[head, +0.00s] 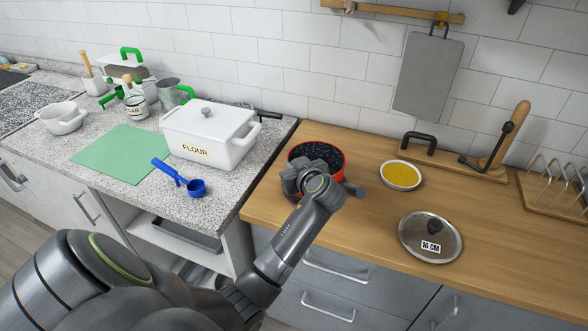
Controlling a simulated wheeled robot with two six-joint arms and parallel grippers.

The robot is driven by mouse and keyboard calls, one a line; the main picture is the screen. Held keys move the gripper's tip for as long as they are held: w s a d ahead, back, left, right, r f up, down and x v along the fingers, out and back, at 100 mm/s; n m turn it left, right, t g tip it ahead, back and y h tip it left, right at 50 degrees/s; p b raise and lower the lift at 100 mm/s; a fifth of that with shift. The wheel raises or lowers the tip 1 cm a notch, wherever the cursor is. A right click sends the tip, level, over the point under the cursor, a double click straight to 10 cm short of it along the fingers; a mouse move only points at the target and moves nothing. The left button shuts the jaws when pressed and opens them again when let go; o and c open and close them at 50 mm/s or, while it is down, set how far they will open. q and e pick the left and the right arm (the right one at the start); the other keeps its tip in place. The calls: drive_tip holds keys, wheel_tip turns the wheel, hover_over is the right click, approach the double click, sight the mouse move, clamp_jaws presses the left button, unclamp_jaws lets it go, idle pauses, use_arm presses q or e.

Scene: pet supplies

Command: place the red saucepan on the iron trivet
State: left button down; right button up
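The red saucepan (318,153), with a dark speckled inside, stands upright on the wooden worktop near its left end. My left gripper (296,178) is at the saucepan's near left side and hides part of its wall. Whether its fingers touch or grip the saucepan cannot be told. A dark grey piece sticks out to the right of my wrist; I cannot tell whether it is the pan's handle. A black iron piece (268,114) shows partly behind the white flour box; I cannot tell whether it is the trivet. My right gripper is not in view.
The white flour box (207,136), blue scoop (188,182) and green mat (125,153) are on the speckled counter. A yellow-filled dish (400,175), glass lid (431,240) and wooden rack (555,193) are on the wooden worktop.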

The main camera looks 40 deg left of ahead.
use_arm(q)
drive_tip(key=shift+f, duration=0.55)
drive_tip(key=c, duration=1.6)
unclamp_jaws()
drive_tip(key=shift+c, duration=0.2)
